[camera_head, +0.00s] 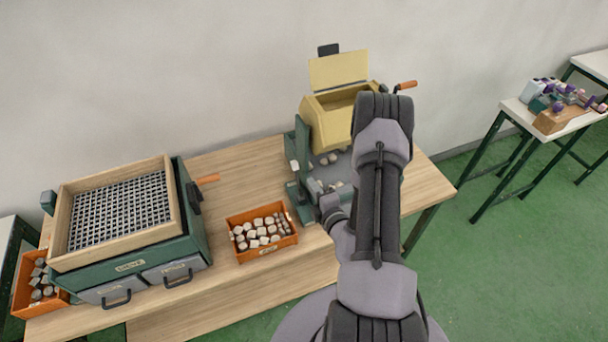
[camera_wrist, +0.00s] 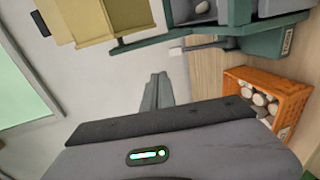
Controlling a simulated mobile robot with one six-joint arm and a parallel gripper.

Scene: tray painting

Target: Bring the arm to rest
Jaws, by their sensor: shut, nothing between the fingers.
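My arm rises in the right half of the head view, bent at a high elbow, and its wrist comes down on the left side of the upper link. My gripper (camera_wrist: 157,90) shows in the wrist view as two grey fingers close together, shut and empty. In that view it lies over a background of pale wall and table edge, apart from the nearby things. In the head view the wrist is in front of the green machine with the yellow drum (camera_head: 329,122), and the fingers are hard to make out there.
An orange bin of pale pieces (camera_head: 235,221) stands left of my wrist and also shows in the wrist view (camera_wrist: 232,87). A green sieve box with a wooden frame (camera_head: 163,234) fills the table's left. Bare wooden table (camera_head: 240,160) lies between. A side table (camera_head: 515,108) stands far right.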

